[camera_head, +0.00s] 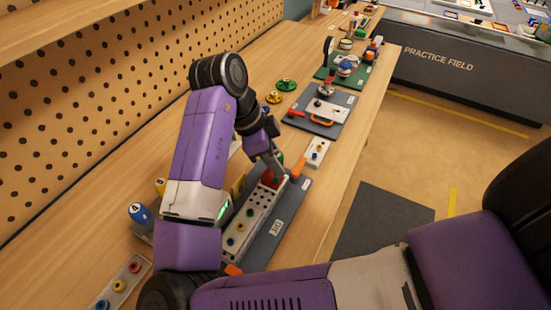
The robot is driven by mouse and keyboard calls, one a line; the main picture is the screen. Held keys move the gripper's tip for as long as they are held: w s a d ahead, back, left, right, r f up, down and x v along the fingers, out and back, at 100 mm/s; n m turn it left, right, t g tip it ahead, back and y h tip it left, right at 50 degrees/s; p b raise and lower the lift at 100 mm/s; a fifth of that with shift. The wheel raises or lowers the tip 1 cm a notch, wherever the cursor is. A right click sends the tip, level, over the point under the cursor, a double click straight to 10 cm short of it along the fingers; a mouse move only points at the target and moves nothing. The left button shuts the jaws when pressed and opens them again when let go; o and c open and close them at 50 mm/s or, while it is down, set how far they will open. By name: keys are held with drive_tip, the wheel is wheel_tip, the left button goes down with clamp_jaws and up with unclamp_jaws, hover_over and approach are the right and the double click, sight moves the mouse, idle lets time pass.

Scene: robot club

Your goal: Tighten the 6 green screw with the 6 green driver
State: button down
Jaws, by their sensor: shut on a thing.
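My gripper (273,168) is over the far end of a pale block with holes (262,205), which lies on a dark grey board. It is shut on what looks like the green driver (280,157); only a bit of its green handle shows behind the fingers. A red part (269,178) is at the block's far end, just below the gripper. Small blue and yellow screw heads (235,234) show on the block's near part. I cannot make out the green screw or whether the driver's tip touches it.
A blue-handled driver (138,212) and a yellow one (160,186) stand left of my arm. Orange pieces (299,167) flank the block. A small plate with screws (317,152) lies beyond. A strip with coloured knobs (121,286) is at lower left. A pegboard (90,110) bounds the left.

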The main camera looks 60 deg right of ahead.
drive_tip(key=shift+f+b, duration=0.35)
drive_tip(key=shift+f, duration=0.05)
idle(1.2)
drive_tip(key=c, duration=1)
unclamp_jaws()
